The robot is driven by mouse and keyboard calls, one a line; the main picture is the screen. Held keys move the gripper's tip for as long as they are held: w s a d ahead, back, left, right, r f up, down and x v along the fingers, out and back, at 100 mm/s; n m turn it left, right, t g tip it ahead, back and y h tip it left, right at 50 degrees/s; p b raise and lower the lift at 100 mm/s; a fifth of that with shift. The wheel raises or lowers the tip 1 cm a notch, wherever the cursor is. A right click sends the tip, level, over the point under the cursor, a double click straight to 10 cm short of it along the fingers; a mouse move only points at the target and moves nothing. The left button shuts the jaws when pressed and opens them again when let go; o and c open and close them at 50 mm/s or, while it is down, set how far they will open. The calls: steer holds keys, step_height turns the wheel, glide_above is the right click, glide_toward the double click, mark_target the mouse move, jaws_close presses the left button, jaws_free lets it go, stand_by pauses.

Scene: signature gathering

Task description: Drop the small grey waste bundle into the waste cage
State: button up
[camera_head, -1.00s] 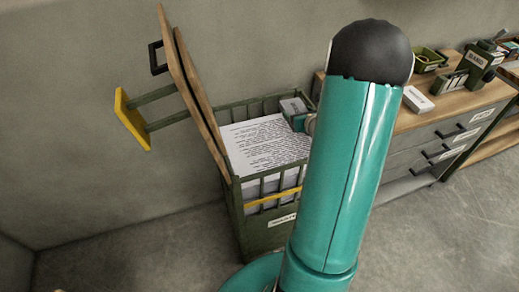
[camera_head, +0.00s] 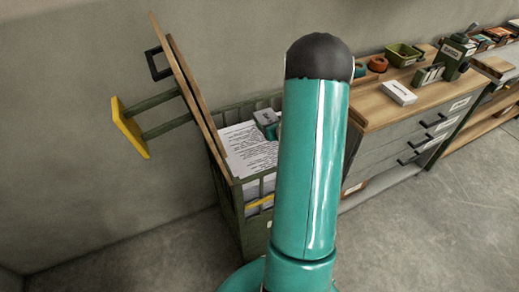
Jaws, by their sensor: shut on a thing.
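The waste cage (camera_head: 252,226) is dark green with barred sides and stands against the wall. Its wooden lid (camera_head: 187,90) is tilted up and open at the left. A stack of printed white paper (camera_head: 245,148) fills much of the cage. My gripper (camera_head: 269,126) is shut on the small grey waste bundle (camera_head: 263,115) over the right part of the cage opening. My teal arm hides most of the gripper and the cage's right side. I cannot tell whether the bundle touches the paper.
A wooden-topped drawer cabinet (camera_head: 420,100) stands at the right. On it are a white box (camera_head: 399,93), a green tray (camera_head: 403,55) and a dark green device (camera_head: 452,58). A yellow plate (camera_head: 129,127) on bars juts left from the lid. The floor (camera_head: 420,235) at front right is clear.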

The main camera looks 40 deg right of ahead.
glide_above(272, 145)
steer(key=shift+w+f, duration=0.1)
steer(key=shift+f, duration=2.1)
steer(key=shift+a, duration=0.1)
steer(key=o, duration=1.1)
steer(key=shift+o, duration=0.2)
steer(key=v, duration=1.4)
steer(key=shift+f, duration=0.1)
